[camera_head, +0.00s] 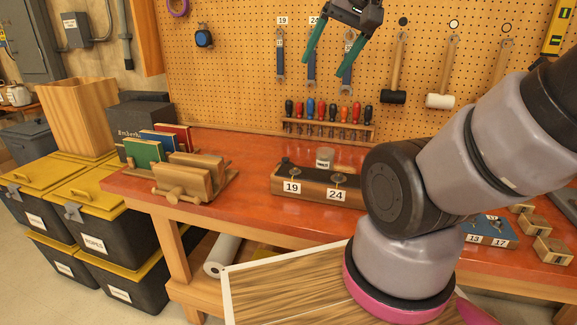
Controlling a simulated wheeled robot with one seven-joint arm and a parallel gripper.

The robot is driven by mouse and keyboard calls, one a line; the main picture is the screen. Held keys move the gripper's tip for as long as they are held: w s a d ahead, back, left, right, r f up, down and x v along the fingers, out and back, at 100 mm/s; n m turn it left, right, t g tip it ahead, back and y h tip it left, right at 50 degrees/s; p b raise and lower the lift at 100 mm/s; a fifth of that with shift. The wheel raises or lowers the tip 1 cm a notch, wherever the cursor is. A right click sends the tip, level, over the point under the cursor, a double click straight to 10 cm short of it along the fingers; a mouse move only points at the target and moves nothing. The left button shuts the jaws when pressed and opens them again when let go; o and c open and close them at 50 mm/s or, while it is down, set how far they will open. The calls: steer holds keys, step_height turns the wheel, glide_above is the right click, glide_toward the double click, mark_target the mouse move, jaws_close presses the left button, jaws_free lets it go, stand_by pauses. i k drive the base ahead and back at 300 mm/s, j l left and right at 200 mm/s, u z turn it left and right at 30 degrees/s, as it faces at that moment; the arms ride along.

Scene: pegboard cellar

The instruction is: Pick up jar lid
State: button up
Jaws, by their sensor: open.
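My gripper (328,75) hangs at the top middle of the view. Its two green fingers are spread open, with nothing between them. It is high above the workbench, in front of the pegboard. A small grey, round, labelled thing (325,156) stands at the back of the wooden block on the bench, below the gripper. It may be a jar or its lid; I cannot tell which. No other jar lid can be made out. My arm covers part of the bench to the right.
Tools hang on the pegboard (240,75). Yellow-lidded bins (95,235) stand at left. Bare bench lies between the book rack and block.

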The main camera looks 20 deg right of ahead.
mark_target(284, 160)
steer(key=i+j+z, duration=0.15)
steer(key=j+z, duration=0.15)
steer(key=i+j+z, duration=0.25)
steer(key=j, duration=0.3)
steer(key=j+z, duration=0.3)
steer(key=j, duration=0.15)
steer(key=j+z, duration=0.3)
steer(key=j, duration=0.2)
